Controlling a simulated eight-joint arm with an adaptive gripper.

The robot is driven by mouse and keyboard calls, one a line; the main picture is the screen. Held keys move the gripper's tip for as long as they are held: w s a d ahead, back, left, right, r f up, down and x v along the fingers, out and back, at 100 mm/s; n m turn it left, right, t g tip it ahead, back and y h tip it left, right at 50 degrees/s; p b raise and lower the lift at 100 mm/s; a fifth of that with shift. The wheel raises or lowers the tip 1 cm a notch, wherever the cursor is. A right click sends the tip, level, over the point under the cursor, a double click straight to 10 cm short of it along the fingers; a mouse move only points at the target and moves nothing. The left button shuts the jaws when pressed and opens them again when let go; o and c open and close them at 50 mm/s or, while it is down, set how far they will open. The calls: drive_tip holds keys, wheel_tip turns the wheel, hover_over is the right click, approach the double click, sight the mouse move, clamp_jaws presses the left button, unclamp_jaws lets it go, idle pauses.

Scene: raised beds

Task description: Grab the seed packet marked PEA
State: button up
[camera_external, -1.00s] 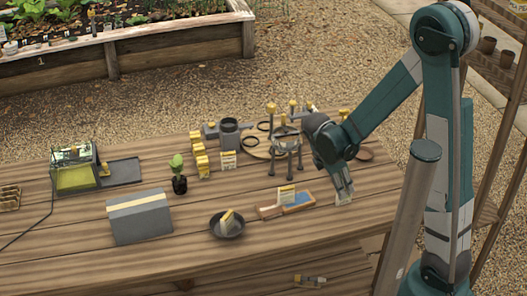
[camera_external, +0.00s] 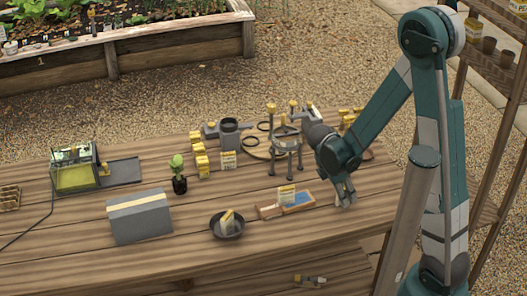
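A pale packet (camera_external: 498,10) on the wooden rack at the top right bears large letters that look like the start of PEA; the frame's top edge cuts it off. My gripper (camera_external: 345,198) points down just above the table, right of the wooden tray. Its fingers are too small to show whether they are apart, and no packet shows in them.
A metal tripod stand (camera_external: 285,150) is left of my wrist. A grey box (camera_external: 139,218), a seedling pot (camera_external: 180,185) and a glass case (camera_external: 75,175) stand further left. More yellow-topped packets (camera_external: 348,116) are behind my wrist. The table's front right is clear.

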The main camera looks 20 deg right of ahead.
idle(0.5)
drive_tip(key=c, duration=0.9)
drive_tip(key=shift+o, duration=0.2)
drive_tip(key=shift+r, duration=0.1)
drive_tip(key=shift+r+p, duration=1.1)
drive_tip(key=shift+r, duration=3.8)
